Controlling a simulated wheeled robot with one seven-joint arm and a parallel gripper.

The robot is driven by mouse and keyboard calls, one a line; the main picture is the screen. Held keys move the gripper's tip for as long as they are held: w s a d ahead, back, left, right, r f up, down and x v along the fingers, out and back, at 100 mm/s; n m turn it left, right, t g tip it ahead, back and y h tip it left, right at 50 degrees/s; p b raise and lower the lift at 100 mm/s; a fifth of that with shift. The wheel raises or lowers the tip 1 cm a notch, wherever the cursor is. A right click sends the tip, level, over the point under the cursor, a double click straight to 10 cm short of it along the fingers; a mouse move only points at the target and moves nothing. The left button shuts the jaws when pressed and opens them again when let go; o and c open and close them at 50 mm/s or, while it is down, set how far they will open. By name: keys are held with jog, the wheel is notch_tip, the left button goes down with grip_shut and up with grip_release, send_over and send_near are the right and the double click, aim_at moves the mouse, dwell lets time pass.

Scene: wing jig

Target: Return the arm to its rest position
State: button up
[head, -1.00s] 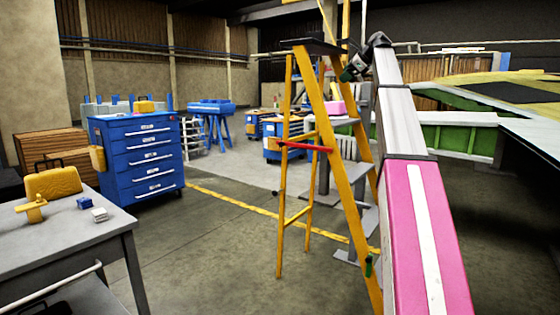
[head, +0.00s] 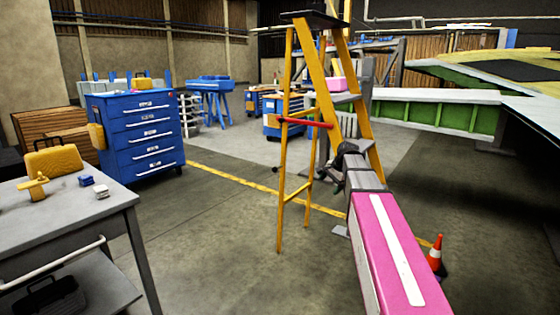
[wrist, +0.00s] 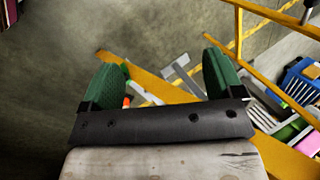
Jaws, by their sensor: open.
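My arm, with a pink section and a white stripe, reaches forward from the bottom right in the head view. Its far end, with my gripper (head: 337,172), is in front of the yellow stepladder's right leg. In the wrist view my gripper (wrist: 161,85) shows two green fingers spread wide apart. Nothing is between the fingers; the floor and parts of the ladder show beyond them. In the head view the fingers are small and partly hidden by the wrist.
The yellow stepladder (head: 288,140) stands close to my gripper. An orange cone (head: 435,255) is right of my arm. A grey table (head: 95,222) is at left, with a blue drawer cabinet (head: 150,150) behind it. The wing structure (head: 440,112) is at right. Floor between table and ladder is clear.

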jog(key=s+a+f+n+g+h, duration=0.2)
jog(key=s+f+n, duration=0.8)
jog(key=s+f, duration=1.4)
jog(key=shift+s+a+g+h, duration=0.15)
jog(key=shift+s+g+h, duration=0.45)
jog(key=shift+s, duration=0.65)
